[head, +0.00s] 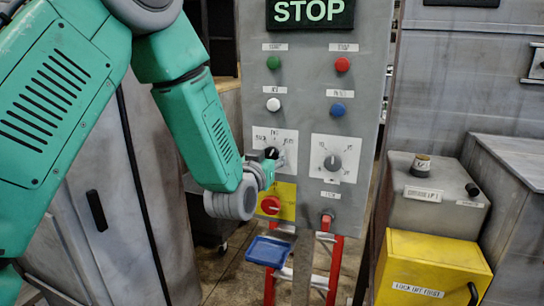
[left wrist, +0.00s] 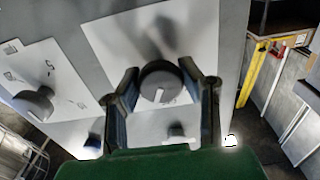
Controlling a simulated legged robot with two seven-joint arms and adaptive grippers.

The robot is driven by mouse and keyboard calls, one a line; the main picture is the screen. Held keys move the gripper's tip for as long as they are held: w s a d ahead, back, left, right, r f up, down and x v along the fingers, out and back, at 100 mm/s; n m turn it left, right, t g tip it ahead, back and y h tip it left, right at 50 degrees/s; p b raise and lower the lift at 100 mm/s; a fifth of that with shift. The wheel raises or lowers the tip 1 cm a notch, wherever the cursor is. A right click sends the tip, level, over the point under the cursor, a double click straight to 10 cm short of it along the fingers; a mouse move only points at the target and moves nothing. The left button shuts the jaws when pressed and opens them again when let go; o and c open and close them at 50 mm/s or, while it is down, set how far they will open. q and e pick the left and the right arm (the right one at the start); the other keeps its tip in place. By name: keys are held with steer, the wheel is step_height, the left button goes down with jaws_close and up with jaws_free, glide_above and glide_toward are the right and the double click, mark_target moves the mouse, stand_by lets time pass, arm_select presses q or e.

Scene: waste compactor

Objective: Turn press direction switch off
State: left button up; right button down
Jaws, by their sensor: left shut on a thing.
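The press direction switch is a round dark knob with a white pointer line, on a white label plate (head: 262,138) at the left of the grey control panel. In the left wrist view the knob (left wrist: 160,84) sits between the two fingers of my left gripper (left wrist: 162,88), which is shut on it. In the head view my left gripper (head: 269,165) reaches the panel from the left and partly covers the plate. The pointer line slants slightly in the wrist view. My right gripper is in neither view.
A grey knob (head: 332,163) on a second white plate is to the right. A red knob (head: 269,205) on a yellow plate is just below my gripper. Green, red, white and blue buttons are above. A yellow box (head: 432,268) stands at the right.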

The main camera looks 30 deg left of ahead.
arm_select(q)
steer(key=n+b, duration=0.2)
steer(key=shift+f+n, duration=0.2)
steer(key=shift+n, duration=0.1)
steer(key=n+b, duration=0.1)
steer(key=n, duration=0.1)
steer(key=shift+n+b, duration=0.3)
steer(key=shift+r, duration=0.1)
steer(key=o, duration=1.2)
steer(key=shift+d, duration=0.1)
steer(key=shift+c, duration=0.2)
steer(key=shift+o, duration=0.2)
steer(key=shift+w, duration=0.25)
steer(key=shift+s, duration=0.1)
